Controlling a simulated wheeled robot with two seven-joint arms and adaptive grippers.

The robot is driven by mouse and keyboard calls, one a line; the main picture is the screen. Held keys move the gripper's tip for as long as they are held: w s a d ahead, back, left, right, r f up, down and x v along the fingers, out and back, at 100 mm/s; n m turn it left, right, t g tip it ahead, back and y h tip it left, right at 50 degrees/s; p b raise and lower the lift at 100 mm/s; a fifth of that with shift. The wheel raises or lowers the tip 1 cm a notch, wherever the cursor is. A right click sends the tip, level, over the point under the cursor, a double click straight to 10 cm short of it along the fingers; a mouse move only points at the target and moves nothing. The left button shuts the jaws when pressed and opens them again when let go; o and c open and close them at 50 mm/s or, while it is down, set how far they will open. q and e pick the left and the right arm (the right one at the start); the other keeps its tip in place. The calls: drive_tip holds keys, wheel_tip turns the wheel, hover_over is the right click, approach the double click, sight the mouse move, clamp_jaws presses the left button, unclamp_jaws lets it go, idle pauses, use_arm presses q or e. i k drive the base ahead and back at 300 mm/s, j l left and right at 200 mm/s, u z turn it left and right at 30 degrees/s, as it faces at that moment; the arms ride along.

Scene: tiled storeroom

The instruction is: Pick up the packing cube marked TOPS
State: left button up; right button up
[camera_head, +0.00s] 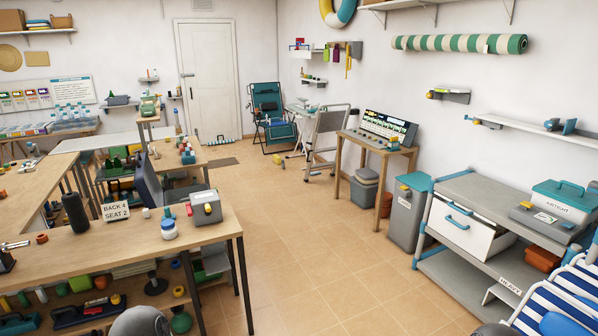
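I cannot make out a packing cube marked TOPS anywhere in the head view. A grey box (205,207) with a small white label and a yellow part stands at the right end of the near wooden table; its label is too small to read. Neither of my grippers shows in this view.
A grey workbench (480,190) with an open drawer (463,228) stands right. The tiled floor (310,240) between is clear.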

sight(181, 147)
drive_tip(key=i+z, duration=0.3)
drive_tip(key=i, duration=2.15)
drive_tip(key=i+u, duration=0.35)
drive_tip(key=i, duration=0.2)
drive_tip(key=i+u, duration=0.3)
drive_tip(key=i, duration=0.25)
drive_tip(key=i+l+u, duration=0.2)
drive_tip(key=i+u, duration=0.15)
drive_tip(key=i, duration=0.15)
drive_tip(key=i+l+u, duration=0.3)
drive_tip(key=i, duration=0.2)
drive_tip(key=i+l+u, duration=0.25)
drive_tip(key=i+u, duration=0.25)
drive_tip(key=i+l+u, duration=0.95)
drive_tip(key=l, duration=0.2)
drive_tip(key=i+l, duration=0.15)
drive_tip(key=l, duration=0.2)
drive_tip(key=i+l, duration=0.15)
drive_tip(key=l, duration=0.2)
drive_tip(key=i+l, duration=0.15)
drive_tip(key=l, duration=0.15)
